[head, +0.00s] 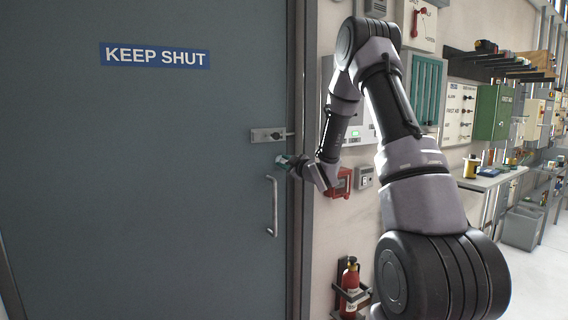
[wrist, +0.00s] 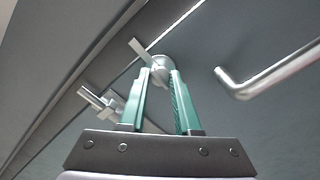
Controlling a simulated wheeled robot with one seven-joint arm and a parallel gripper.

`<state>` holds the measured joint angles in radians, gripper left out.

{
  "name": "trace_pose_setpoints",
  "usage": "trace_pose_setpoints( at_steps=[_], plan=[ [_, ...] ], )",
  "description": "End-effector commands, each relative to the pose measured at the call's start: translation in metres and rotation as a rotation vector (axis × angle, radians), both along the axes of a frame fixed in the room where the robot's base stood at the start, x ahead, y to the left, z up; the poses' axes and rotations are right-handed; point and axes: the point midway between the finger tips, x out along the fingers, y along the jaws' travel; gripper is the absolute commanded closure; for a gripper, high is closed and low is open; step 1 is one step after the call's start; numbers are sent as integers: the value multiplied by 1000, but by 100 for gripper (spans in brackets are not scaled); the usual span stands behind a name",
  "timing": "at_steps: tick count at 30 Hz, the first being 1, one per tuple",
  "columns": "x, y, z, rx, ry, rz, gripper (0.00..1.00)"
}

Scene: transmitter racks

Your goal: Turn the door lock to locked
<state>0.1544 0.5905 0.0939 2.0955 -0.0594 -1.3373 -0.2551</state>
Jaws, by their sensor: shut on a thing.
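The door lock is a small round silver turn with a flat tab (wrist: 139,49), seen in the wrist view on the grey door (head: 150,150). My gripper (head: 280,159) is at the door's right edge, just below a metal bolt plate (head: 262,135). In the wrist view its green fingers (wrist: 162,78) are closed on the round turn, one on each side. The tab sticks out beyond the fingertips toward the upper left. In the head view the turn is hidden by my gripper. Which position the lock is in, I cannot tell.
A bar door handle (head: 273,207) is just below my gripper; it also shows in the wrist view (wrist: 270,75). Right of the door frame, a red box (head: 343,181) and a fire extinguisher (head: 350,284) are on the wall. The door's left part is clear.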

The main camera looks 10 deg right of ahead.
Motion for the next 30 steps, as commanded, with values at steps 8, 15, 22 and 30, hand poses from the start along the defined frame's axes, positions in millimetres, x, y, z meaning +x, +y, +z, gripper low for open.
trace_pose_setpoints(
  at_steps=[8,15,22,30],
  plan=[
    [0,-5,-4,2,11,-10,61],
    [0,-3,-3,1,7,-6,41],
    [-6,-4,-2,0,4,-6,41],
    [-52,-20,-2,0,7,-8,41]
  ],
)
